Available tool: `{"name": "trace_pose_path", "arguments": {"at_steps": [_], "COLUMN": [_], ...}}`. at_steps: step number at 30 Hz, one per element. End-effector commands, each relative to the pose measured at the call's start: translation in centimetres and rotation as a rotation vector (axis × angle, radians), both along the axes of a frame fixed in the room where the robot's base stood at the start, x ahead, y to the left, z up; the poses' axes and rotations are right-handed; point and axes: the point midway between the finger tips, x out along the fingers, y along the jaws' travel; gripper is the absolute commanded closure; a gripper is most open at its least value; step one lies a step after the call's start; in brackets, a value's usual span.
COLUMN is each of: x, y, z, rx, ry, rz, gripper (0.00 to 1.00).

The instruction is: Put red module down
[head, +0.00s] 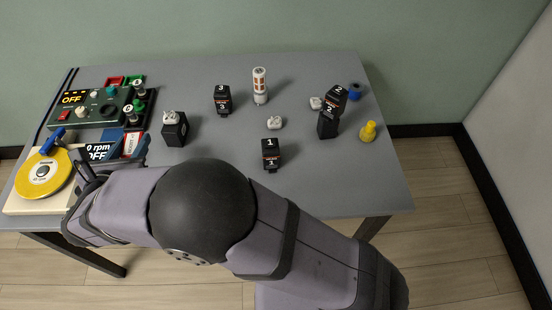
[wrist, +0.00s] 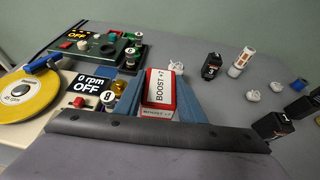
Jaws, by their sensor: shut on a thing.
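The red module (wrist: 160,92), a red block with a white label reading BOOST +7, is between the blue fingers of my gripper (wrist: 157,82) in the wrist view. My gripper is shut on it. In the head view the red module (head: 133,145) shows small at the left, beside the blue fingers of my gripper (head: 127,147) and partly hidden by them. My arm hides the table beneath, so I cannot tell whether the module touches anything below.
Left of my gripper are a 0 rpm display (head: 98,150) and a yellow disc (head: 43,175) on a cream base. A green control panel (head: 90,108) stands behind. Numbered black blocks (head: 222,98), a black block with a white top (head: 175,130) and a striped cylinder (head: 260,86) stand to the right.

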Motion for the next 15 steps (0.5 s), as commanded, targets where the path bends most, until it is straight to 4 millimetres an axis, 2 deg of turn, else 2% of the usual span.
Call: {"name": "trace_pose_path", "arguments": {"at_steps": [1, 2, 8, 11, 15], "x": [0.0, 0.1, 2.5, 3.8, 5.9], "y": [0.1, -0.2, -4.3, -7.1, -12.6], "z": [1.2, 1.5, 1.0, 1.0, 0.9], "rx": [0.006, 0.004, 0.002, 0.003, 0.007], "ry": [-0.003, -0.001, 0.008, 0.011, 0.018], "rz": [0.0, -0.005, -0.102, -0.166, -0.291], "gripper": [0.89, 0.89, 0.89, 0.89, 0.89]}}
